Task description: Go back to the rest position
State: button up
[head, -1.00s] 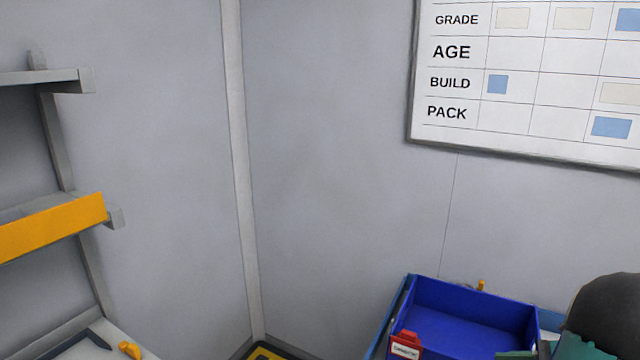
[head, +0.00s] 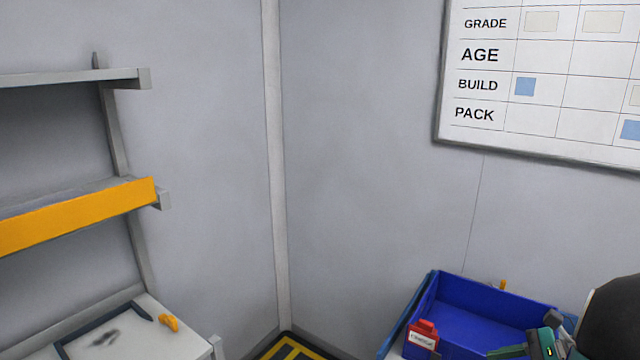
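Part of my arm, dark and rounded with teal and grey pieces, shows at the bottom right corner of the head view. What looks like my gripper (head: 530,348) is at the low end of it, in front of the blue bin (head: 468,318). It is cut off by the bottom edge, and its fingers cannot be made out. Whether it holds anything is hidden.
A red labelled box (head: 423,338) is at the blue bin's left front corner. A shelf rack with a yellow-fronted shelf (head: 80,218) stands at left, above a bench (head: 165,343) with an orange item (head: 169,323). A whiteboard (head: 540,85) hangs at right. A yellow-black floor mat (head: 290,347) lies in the corner.

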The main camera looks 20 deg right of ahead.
jog(key=a+r+n+h, duration=0.3)
jog(key=a+n, duration=0.5)
jog(key=a, duration=0.2)
jog(key=s+a+r+n+g+h, duration=0.1)
jog(key=a+r+n+h, duration=0.2)
jog(key=a+n, duration=0.5)
jog(key=s+a+r+n+h, duration=0.1)
jog(key=a+r+n+h, duration=0.1)
jog(key=a+n, duration=0.6)
jog(key=a+r, duration=0.1)
jog(key=a, duration=0.4)
jog(key=shift+a+g+h, duration=0.35)
jog(key=shift+g+h, duration=0.05)
